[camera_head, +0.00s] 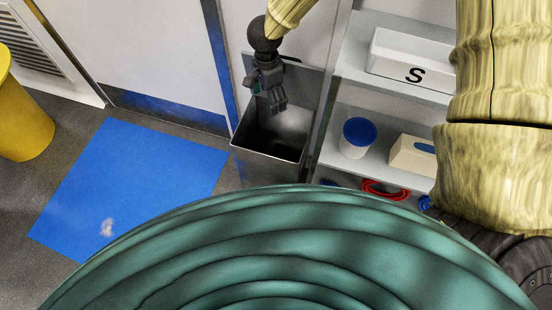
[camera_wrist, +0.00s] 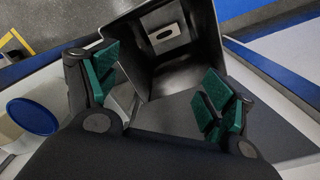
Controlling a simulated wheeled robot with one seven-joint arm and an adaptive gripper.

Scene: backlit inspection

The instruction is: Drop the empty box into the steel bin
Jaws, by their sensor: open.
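The steel bin (camera_head: 268,153) stands against the wall, left of the shelves. My gripper (camera_head: 275,103) is above its opening, fingers pointing down. In the wrist view, my gripper (camera_wrist: 160,90) has its green-padded fingers spread apart with nothing between them. The steel bin (camera_wrist: 205,40) opens out beyond the fingertips. A small pale box (camera_wrist: 166,38) with a dark slot lies inside at the bottom of the bin, apart from the fingers. The bin's inside is mostly hidden in the head view, and the box does not show there.
Shelves right of the bin hold a white box marked S (camera_head: 400,60), a white tub with a blue lid (camera_head: 356,140), a cream box (camera_head: 405,158) and a red item (camera_head: 385,191). A blue mat (camera_head: 130,180) and yellow container (camera_head: 22,120) are at left.

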